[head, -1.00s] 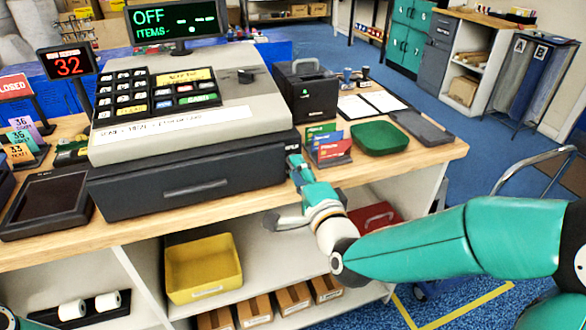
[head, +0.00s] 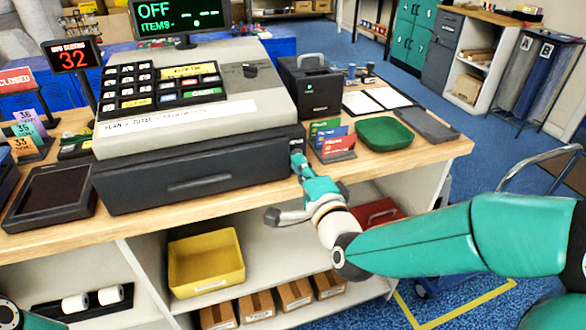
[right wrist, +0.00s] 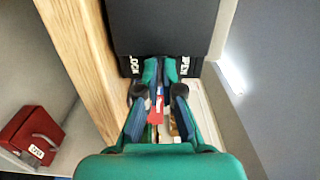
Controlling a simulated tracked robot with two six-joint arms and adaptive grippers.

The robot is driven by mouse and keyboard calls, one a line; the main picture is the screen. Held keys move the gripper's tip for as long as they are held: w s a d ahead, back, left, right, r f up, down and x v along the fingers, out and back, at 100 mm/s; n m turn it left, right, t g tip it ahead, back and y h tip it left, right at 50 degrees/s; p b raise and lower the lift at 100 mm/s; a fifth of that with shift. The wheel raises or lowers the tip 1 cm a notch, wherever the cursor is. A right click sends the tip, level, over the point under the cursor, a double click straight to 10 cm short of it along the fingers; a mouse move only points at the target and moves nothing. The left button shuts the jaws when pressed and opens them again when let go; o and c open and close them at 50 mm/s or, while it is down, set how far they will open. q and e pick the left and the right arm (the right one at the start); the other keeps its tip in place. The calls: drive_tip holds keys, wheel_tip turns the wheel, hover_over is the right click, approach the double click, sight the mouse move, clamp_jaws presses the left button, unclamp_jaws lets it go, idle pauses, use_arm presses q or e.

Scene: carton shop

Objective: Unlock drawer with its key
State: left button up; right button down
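The dark grey cash drawer (head: 150,190) sits under the register and looks closed. My right gripper (head: 297,158) is at the right end of its front. In the right wrist view the gripper (right wrist: 161,70) points at the dark drawer face (right wrist: 160,25), its fingertips between the white words LOCK and OPEN. The fingertips are close together with a narrow gap. They cover the lock, and I cannot make out a key between them. A small red piece (right wrist: 159,104) shows between the fingers; I cannot tell whether it is a key tag or a card behind. My left gripper is out of view.
A card rack (head: 332,143) stands just right of the gripper, with a green tray (head: 384,134) beyond. The wooden counter edge (head: 400,166) runs below the drawer. A yellow bin (head: 205,262) and a red box (head: 374,214) are on the shelves underneath.

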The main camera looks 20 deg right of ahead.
drive_tip(key=n+b, duration=0.1)
drive_tip(key=n, duration=0.3)
drive_tip(key=n+b, duration=0.2)
drive_tip(key=n, duration=0.3)
drive_tip(key=d+n+b, duration=0.1)
drive_tip(key=n+b, duration=0.1)
drive_tip(key=n, duration=0.2)
drive_tip(key=shift+r+n+h, duration=0.2)
drive_tip(key=shift+n+h, duration=0.1)
drive_tip(key=shift+n, duration=1.7)
drive_tip(key=c, duration=1.3)
unclamp_jaws()
drive_tip(key=shift+a+f, duration=0.1)
drive_tip(key=shift+c, duration=0.2)
drive_tip(key=shift+f, duration=0.1)
